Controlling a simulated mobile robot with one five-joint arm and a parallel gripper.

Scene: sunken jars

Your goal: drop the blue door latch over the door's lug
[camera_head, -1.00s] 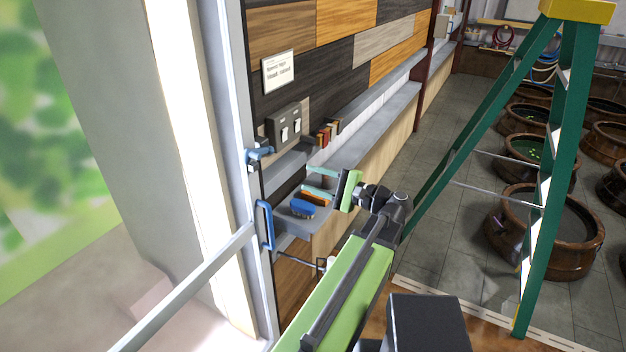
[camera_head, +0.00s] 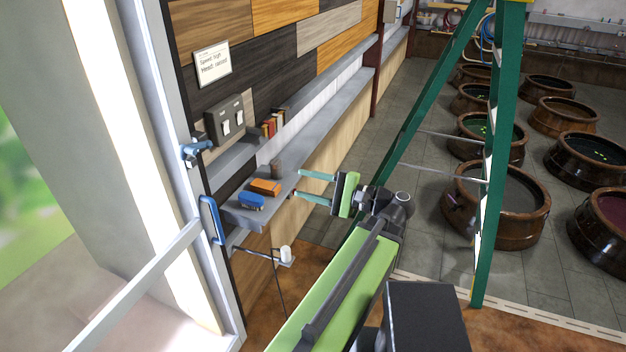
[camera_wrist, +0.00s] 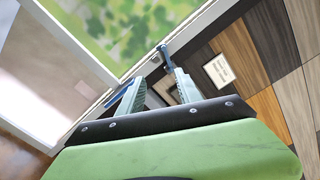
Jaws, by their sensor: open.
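The blue door latch (camera_head: 196,151) sits at the edge of the white door frame, above a blue door handle (camera_head: 211,220). Its blue arm also shows in the wrist view (camera_wrist: 171,60), beyond my fingertips. I cannot make out the lug clearly, nor whether the latch touches it. My gripper (camera_head: 314,186) is open and empty, its two teal fingers pointing left toward the door side. It is well to the right of the latch and apart from it. In the wrist view my gripper (camera_wrist: 157,83) has its fingers spread, with the latch beyond the right one.
A grey shelf (camera_head: 238,213) along the wall holds a blue brush-like item (camera_head: 251,201) and an orange one (camera_head: 265,187). A switch box (camera_head: 225,119) is on the wall. A green stepladder (camera_head: 497,150) and several brown jars stand to the right.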

